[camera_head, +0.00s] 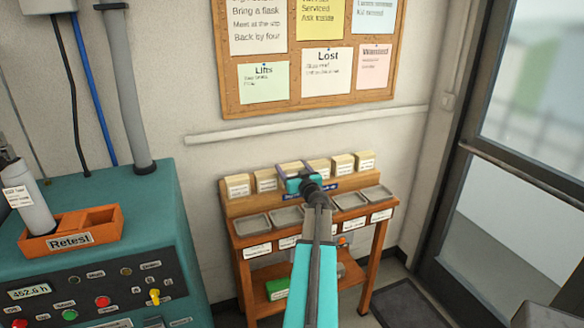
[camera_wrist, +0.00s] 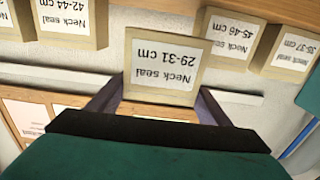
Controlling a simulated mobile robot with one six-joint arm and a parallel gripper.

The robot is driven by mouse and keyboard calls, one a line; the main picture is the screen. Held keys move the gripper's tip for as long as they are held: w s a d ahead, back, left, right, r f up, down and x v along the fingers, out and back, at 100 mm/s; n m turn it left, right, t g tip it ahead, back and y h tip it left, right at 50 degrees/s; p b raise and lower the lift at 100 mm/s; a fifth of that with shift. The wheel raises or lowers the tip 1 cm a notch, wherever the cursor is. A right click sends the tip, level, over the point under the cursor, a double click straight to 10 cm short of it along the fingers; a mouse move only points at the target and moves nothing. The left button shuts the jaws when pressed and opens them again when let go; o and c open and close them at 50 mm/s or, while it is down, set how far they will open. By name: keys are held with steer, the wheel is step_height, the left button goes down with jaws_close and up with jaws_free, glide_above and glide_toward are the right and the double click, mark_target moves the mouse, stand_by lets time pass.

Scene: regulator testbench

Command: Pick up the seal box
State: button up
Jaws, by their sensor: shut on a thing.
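The seal box (camera_wrist: 166,68) is a cream box with a white label reading "Neck seal 29-31 cm", upside down in the wrist view. My gripper (camera_head: 298,178) reaches to the upper shelf of the wooden stand in the head view. Its two dark purple fingers (camera_wrist: 160,92) are shut on the sides of this box. The box looks nearer to the wrist camera than its neighbours; whether it is clear of the shelf I cannot tell. In the head view my gripper mostly hides it.
Similar labelled boxes stand on both sides, such as the "45-46 cm" box (camera_wrist: 228,42) and the "42-44 cm" box (camera_wrist: 68,22). Grey trays (camera_head: 252,225) sit below them on the wooden stand (camera_head: 238,240). A teal test bench (camera_head: 160,225) is at left, a door at right.

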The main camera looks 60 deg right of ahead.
steer(key=s+a+r+b, duration=0.1)
steer(key=s+a, duration=0.3)
steer(key=a, duration=0.5)
steer(key=shift+s, duration=0.25)
steer(key=shift+s, duration=0.1)
stand_by(0.6)
